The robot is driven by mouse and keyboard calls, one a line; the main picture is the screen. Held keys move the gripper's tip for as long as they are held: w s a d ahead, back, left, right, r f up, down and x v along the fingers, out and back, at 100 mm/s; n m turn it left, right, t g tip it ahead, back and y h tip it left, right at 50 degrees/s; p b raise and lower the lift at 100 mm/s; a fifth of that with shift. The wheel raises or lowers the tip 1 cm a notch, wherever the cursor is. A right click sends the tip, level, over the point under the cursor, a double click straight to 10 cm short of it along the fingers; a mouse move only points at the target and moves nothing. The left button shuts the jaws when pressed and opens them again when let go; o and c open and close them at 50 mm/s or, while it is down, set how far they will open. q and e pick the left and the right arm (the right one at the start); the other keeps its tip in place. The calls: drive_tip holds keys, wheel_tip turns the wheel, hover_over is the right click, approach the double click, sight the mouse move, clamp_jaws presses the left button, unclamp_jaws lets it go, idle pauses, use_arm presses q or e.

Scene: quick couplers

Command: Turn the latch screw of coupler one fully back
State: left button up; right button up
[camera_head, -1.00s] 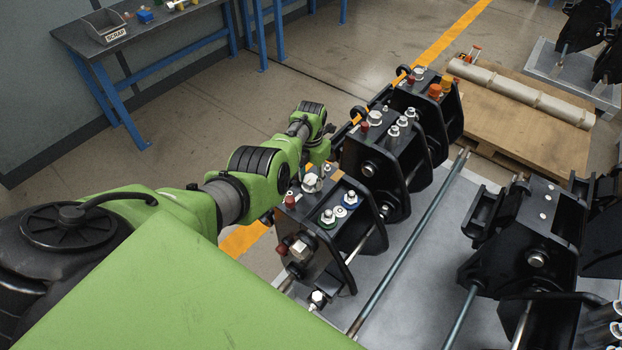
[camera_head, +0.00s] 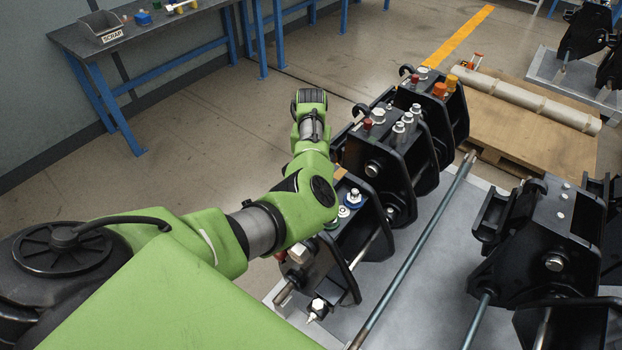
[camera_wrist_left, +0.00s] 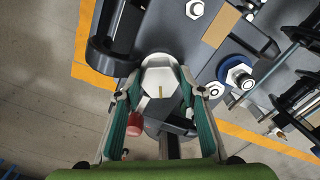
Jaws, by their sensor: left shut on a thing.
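The nearest black coupler (camera_head: 345,255) stands at the front of the grey pallet in the head view; I cannot read a number on it. Its large silver hex screw head (camera_wrist_left: 160,78), with a small yellowish mark on top, shows in the left wrist view. My left gripper (camera_wrist_left: 162,88) has its green-padded fingers on both sides of this head and is shut on it. In the head view my green arm hides the gripper and the screw. My right gripper is in neither view.
A red cap (camera_wrist_left: 135,127) sits close by the left finger. A nut on a blue collar (camera_wrist_left: 238,76) and a tan patch (camera_wrist_left: 219,27) lie beside the screw. More couplers (camera_head: 390,150) stand behind in a row. A long rod (camera_head: 415,245) runs along the pallet.

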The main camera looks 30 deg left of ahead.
use_arm(q)
drive_tip(key=shift+r, duration=0.1)
drive_tip(key=o, duration=1.1)
wheel_tip(320, 180, up, 12)
idle(0.5)
